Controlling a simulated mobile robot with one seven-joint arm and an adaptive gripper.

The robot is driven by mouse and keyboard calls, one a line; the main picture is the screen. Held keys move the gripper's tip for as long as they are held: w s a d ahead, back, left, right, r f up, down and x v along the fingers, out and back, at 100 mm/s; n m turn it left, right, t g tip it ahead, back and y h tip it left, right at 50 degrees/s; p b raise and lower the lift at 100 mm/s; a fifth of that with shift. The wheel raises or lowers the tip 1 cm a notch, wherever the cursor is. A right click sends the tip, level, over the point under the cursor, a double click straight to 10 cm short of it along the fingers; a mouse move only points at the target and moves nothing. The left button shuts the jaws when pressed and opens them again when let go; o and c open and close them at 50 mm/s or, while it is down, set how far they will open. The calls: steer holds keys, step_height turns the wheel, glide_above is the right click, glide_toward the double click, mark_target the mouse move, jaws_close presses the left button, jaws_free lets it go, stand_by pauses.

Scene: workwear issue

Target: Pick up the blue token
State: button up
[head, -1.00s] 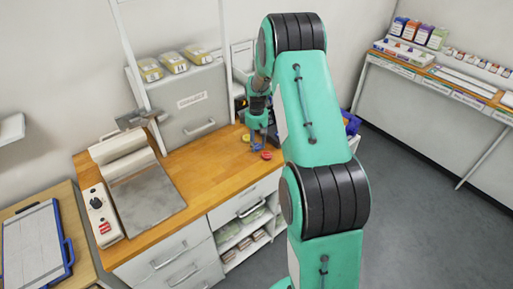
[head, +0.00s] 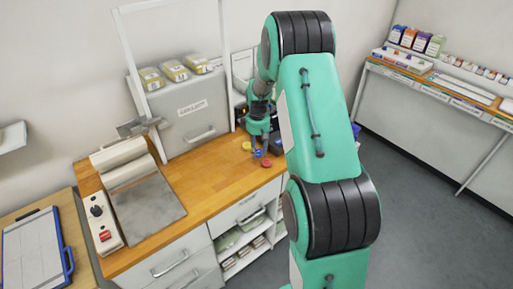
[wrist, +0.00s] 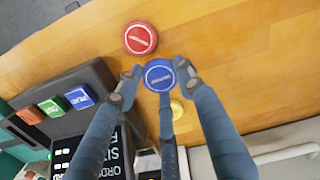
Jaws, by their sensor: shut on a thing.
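The blue token (wrist: 158,75) is a round disc with white lettering, seen in the wrist view between my fingertips. My gripper (wrist: 157,78) is shut on it, with fingers on its left and right sides and a third finger below it. In the head view my gripper (head: 260,146) is low at the worktop's right end, and the blue token (head: 258,153) is small and partly hidden by the fingers. I cannot tell whether the token touches the wood.
A red token (wrist: 140,38) lies close to the blue one, and a yellow token (wrist: 177,109) shows partly behind my fingers. A dark box with orange, green and blue blocks (wrist: 80,97) stands close by. The wooden worktop (head: 215,165) is clear left of the tokens.

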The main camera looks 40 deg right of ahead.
steer(key=s+a, duration=0.2)
steer(key=s, duration=0.2)
steer(key=s+a+r, duration=0.1)
steer(key=s+a, duration=0.1)
steer(key=s, duration=0.1)
steer(key=s+a+p, duration=0.1)
steer(key=s+a, duration=0.1)
steer(key=s, duration=0.2)
steer(key=shift+s+r, duration=0.15)
steer(key=shift+s, duration=0.2)
